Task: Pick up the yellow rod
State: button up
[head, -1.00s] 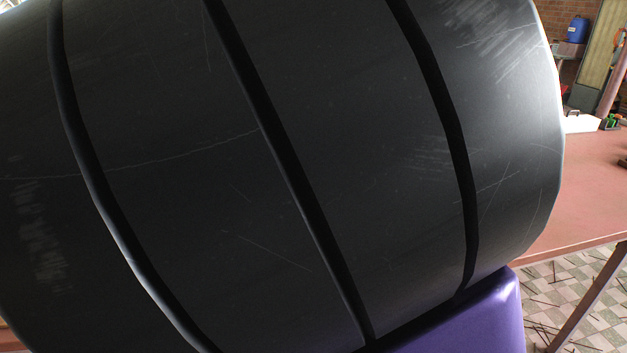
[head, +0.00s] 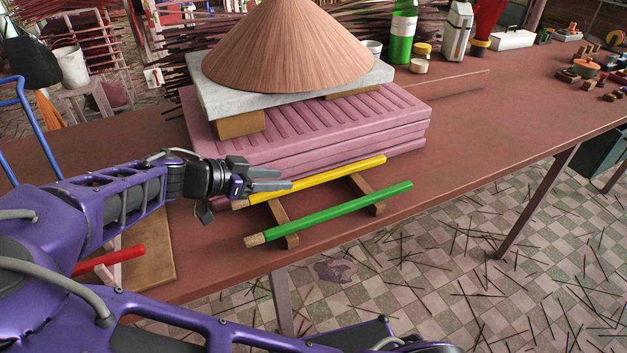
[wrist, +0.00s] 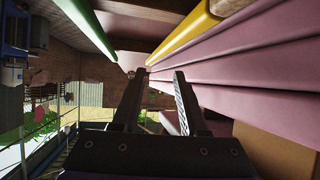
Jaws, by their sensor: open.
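The yellow rod (head: 335,172) lies slanted across two small wooden supports (head: 366,192) at the front of the table, before a pink ribbed stack. In the wrist view the yellow rod (wrist: 185,36) runs beyond the fingertips, above and right of the middle. My gripper (wrist: 160,76) is open there, with nothing between its fingers. I cannot tell whether a finger touches the rod.
A green rod (head: 340,211) lies parallel in front on the same supports. The pink stack (head: 360,125) stands close behind, bearing a grey slab and brown cone (head: 285,50). A red rod (head: 108,260) lies at left.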

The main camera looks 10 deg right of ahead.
aim_at(314, 178)
jog(key=b+x, duration=0.1)
jog(key=x, duration=0.9)
jog(key=shift+w+d, duration=0.15)
jog(key=shift+w, duration=0.1)
grip_shut()
